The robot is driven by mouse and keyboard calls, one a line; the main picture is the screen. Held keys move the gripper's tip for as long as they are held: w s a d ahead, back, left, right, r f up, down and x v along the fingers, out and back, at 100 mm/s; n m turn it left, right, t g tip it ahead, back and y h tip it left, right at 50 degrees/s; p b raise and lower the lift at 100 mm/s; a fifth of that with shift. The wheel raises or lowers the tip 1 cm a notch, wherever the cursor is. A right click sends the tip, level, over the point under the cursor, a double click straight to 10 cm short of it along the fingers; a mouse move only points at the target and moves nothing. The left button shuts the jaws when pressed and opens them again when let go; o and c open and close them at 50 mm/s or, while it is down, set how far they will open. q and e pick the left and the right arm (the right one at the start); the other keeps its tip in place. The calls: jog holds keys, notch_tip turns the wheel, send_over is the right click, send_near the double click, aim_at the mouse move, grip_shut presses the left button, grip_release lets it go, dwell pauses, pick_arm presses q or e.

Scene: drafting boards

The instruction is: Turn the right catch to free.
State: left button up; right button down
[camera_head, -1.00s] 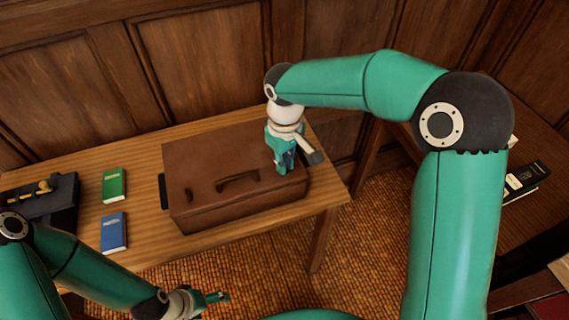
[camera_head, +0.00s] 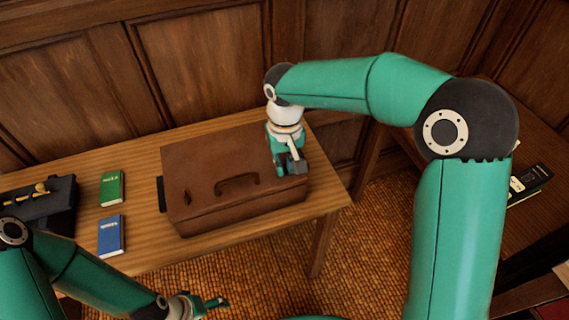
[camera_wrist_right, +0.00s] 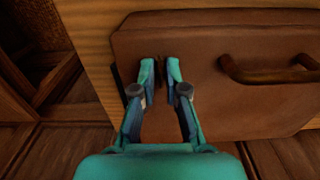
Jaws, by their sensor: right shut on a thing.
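A brown case (camera_head: 215,165) lies on the wooden table, with a handle (camera_head: 237,184) on its top; the case also fills much of the right wrist view (camera_wrist_right: 220,110). The left catch (camera_head: 187,198) is a small dark piece left of the handle. My right gripper (camera_head: 281,170) is over the right end of the case and hides the right catch in the head view. In the right wrist view its fingertips (camera_wrist_right: 160,72) are shut on the right catch, a small dark brown piece between them. My left gripper (camera_head: 208,303) hangs below the table's front edge; its jaws are too small to read.
A green book (camera_head: 111,188) and a blue book (camera_head: 111,236) lie left of the case. A dark box with yellow pieces (camera_head: 40,200) stands at the table's far left. A second table (camera_head: 480,165) with a black book is at right.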

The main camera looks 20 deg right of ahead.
jog(key=shift+w, duration=0.1)
jog(key=c, duration=1.2)
grip_release()
notch_tip(320, 180, up, 12)
jog(key=shift+f, duration=0.1)
